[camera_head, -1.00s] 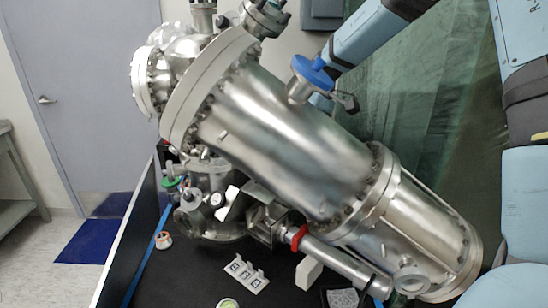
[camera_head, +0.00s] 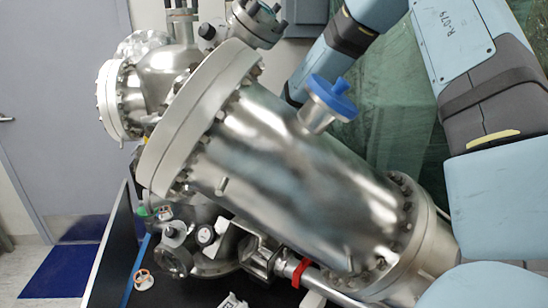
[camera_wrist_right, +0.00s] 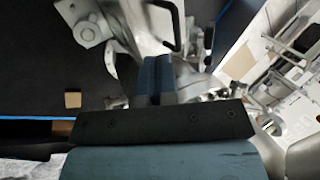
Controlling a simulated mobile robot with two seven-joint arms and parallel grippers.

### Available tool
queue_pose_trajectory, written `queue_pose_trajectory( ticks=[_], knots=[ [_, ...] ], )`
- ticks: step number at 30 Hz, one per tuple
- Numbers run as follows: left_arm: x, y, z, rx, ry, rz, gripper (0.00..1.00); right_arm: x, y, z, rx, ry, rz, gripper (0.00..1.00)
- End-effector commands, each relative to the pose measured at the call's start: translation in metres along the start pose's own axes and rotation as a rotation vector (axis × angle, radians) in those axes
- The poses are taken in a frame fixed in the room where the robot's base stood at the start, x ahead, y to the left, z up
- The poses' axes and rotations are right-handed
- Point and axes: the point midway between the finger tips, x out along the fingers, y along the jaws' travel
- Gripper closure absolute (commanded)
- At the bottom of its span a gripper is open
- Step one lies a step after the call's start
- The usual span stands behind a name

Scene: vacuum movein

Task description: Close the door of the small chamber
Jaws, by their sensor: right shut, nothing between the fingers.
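A large steel cylinder (camera_head: 290,165) lies tilted across the head view, with a wide pale flange (camera_head: 195,120) at its upper left end. Behind that end is a smaller steel chamber (camera_head: 168,55) with a bolted round flange (camera_head: 118,100) facing left. I cannot tell which part is the small chamber's door, or how far it stands open. My right gripper (camera_wrist_right: 157,72) is in the right wrist view, its blue fingers together and empty, close to metal parts. In the head view the cylinder hides it. My left gripper is not in view.
A blue-capped port (camera_head: 328,98) sticks up from the cylinder. My right arm fills the right side. Below are a gauge (camera_head: 206,235), a red-ringed tube (camera_head: 300,272) and a small orange-and-white item (camera_head: 144,279) on the dark table. Open floor lies at the left.

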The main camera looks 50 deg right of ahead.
Motion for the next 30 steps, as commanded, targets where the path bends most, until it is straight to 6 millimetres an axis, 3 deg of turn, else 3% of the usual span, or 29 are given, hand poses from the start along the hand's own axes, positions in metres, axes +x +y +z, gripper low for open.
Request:
queue_pose_trajectory(
  ticks=[3,9,30],
  knots=[
    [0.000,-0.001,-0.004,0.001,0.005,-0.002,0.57,0.021,-0.005,0.001,0.000,-0.003,-0.001,1.00],
    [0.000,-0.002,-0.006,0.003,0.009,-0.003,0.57,0.042,-0.014,0.001,0.001,-0.001,0.001,1.00],
    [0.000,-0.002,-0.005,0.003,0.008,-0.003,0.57,0.045,-0.012,0.001,0.001,0.001,0.001,1.00]
  ],
)
